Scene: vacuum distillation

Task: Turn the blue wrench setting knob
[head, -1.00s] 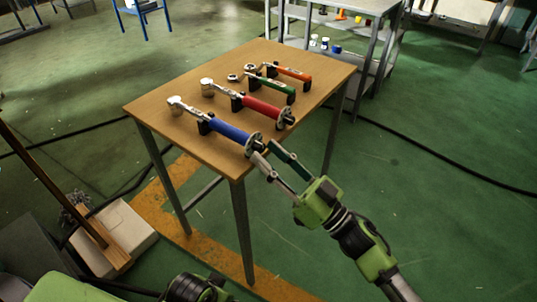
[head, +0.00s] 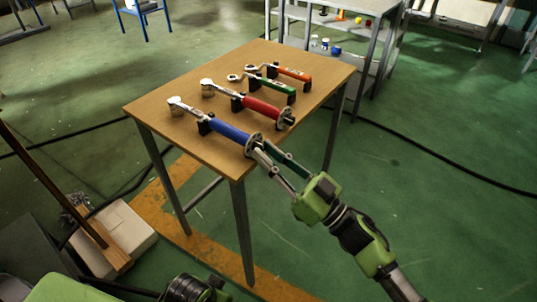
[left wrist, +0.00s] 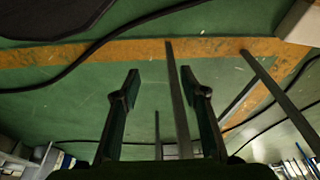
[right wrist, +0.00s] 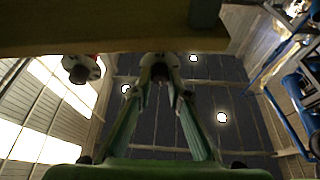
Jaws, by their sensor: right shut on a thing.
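The blue wrench (head: 229,131) has a silver head and a blue handle. It rests across black supports at the table's front side, its knob end towards the right edge. My right gripper (head: 262,147) is at that end, its fingers shut on the setting knob, which the fingertips partly hide in the head view. In the right wrist view the dark round knob (right wrist: 159,72) sits between the fingertips. My left gripper (left wrist: 159,88) is open and empty in the left wrist view, above the floor and away from the wrenches.
A red wrench (head: 262,107), a green-handled wrench (head: 277,85) and an orange-handled wrench (head: 294,74) lie behind the blue one on the wooden table (head: 160,123). A grey shelf (head: 350,53) stands behind. Free floor lies right of the table.

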